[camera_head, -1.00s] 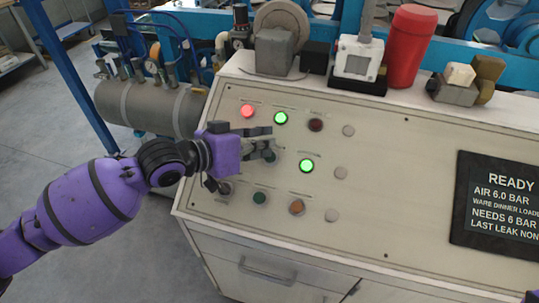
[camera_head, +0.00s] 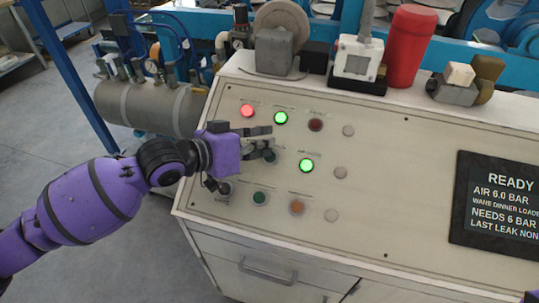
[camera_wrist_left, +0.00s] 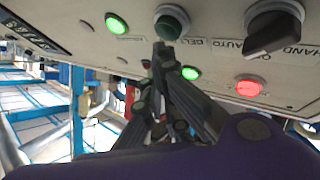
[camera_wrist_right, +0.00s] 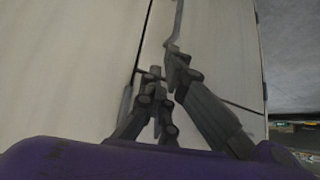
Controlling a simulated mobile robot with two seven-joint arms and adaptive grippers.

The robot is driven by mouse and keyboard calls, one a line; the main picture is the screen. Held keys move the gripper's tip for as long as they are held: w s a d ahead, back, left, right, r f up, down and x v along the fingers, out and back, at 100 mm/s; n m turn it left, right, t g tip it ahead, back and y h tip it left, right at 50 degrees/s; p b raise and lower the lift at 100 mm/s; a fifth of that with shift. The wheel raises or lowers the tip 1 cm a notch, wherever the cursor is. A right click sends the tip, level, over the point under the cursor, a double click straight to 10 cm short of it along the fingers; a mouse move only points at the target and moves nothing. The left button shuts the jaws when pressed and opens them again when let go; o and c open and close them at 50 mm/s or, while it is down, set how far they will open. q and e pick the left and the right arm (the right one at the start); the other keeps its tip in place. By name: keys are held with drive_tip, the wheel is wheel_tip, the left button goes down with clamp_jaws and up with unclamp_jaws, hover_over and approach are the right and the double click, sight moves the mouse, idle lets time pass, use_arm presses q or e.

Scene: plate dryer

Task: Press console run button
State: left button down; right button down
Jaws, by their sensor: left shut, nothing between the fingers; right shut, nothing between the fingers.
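The sloped beige console (camera_head: 400,200) carries rows of buttons and lamps. A dark green button (camera_wrist_left: 172,22) shows in the left wrist view, with lettering like "BELT" beside it; in the head view it is partly hidden behind my left gripper (camera_head: 268,143). My left gripper is shut and empty, its fingertips (camera_wrist_left: 163,50) at or just short of this button; contact cannot be told. Another dark green button (camera_head: 260,198) and an amber one (camera_head: 297,207) sit in the front row. I cannot read a run label. My right gripper (camera_wrist_right: 166,68) is shut and empty by the cabinet front.
A red lamp (camera_head: 247,111) and two green lamps (camera_head: 281,118) (camera_head: 306,165) are lit. A black AUTO/HAND selector (camera_wrist_left: 272,35) is beside the green button. The display (camera_head: 495,205) reads READY, AIR 6.0 BAR. A red cylinder (camera_head: 408,45) stands on the console's back ledge.

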drive_tip(key=shift+w+a+r, duration=0.1)
drive_tip(key=shift+w+a, duration=0.05)
drive_tip(key=shift+w, duration=0.05)
use_arm(q)
drive_tip(key=shift+w+f, duration=0.1)
drive_tip(key=shift+f, duration=0.1)
drive_tip(key=shift+w+d+f, duration=0.1)
drive_tip(key=shift+f, duration=0.1)
use_arm(e)
drive_tip(key=shift+w+a+r, duration=0.1)
drive_tip(key=shift+w+a, duration=0.05)
drive_tip(key=shift+w, duration=0.15)
drive_tip(key=shift+s, duration=0.15)
